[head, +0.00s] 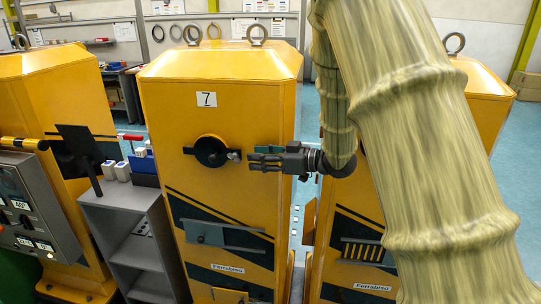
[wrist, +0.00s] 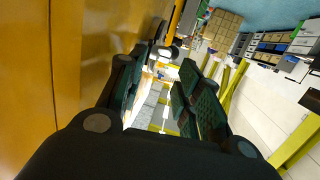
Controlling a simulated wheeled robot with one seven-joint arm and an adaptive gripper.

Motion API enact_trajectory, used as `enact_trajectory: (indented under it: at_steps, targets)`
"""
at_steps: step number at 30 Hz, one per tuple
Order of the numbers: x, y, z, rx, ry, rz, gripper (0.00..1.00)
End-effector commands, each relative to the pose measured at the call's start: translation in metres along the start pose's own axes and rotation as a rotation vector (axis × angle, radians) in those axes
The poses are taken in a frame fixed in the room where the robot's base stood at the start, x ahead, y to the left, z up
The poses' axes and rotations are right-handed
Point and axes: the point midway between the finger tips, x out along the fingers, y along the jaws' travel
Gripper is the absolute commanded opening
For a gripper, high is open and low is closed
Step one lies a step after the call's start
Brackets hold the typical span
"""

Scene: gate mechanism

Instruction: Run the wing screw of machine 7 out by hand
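Machine 7 (head: 214,210) is a tall orange cabinet with a "7" plate (head: 206,99). On its front is a dark round fitting with a crossbar (head: 209,152). A small grey knob-like piece, possibly the wing screw (head: 235,155), sits at the fitting's right side. My gripper (head: 253,158) is just right of this piece, its fingers pointing left along the cabinet front. In the wrist view my gripper (wrist: 168,80) has its green-padded fingers apart with nothing visibly held. A small grey round end (wrist: 168,51) shows beyond the fingertips; I cannot tell if it is the screw.
The orange cabinet face (wrist: 60,70) runs close along the left of the wrist view. A grey shelf unit (head: 130,240) stands left of machine 7, beside a control panel (head: 30,205). Another orange machine (head: 485,95) stands to the right, partly behind my arm.

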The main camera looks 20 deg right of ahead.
Motion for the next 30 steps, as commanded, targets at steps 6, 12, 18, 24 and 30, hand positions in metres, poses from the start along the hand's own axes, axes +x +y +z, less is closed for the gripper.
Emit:
enact_trajectory:
  at_steps: [6, 12, 18, 24, 30]
  targets:
    - [0.032, -0.001, -0.002, 0.000, -0.002, -0.001, 0.35]
    - [0.054, 0.000, -0.002, 0.000, 0.000, -0.001, 0.35]
    - [0.064, -0.001, 0.000, 0.001, 0.000, -0.001, 0.35]
    - [0.065, 0.000, 0.000, 0.001, 0.000, 0.000, 0.35]
    - [0.065, 0.000, 0.000, 0.000, 0.000, 0.000, 0.13]
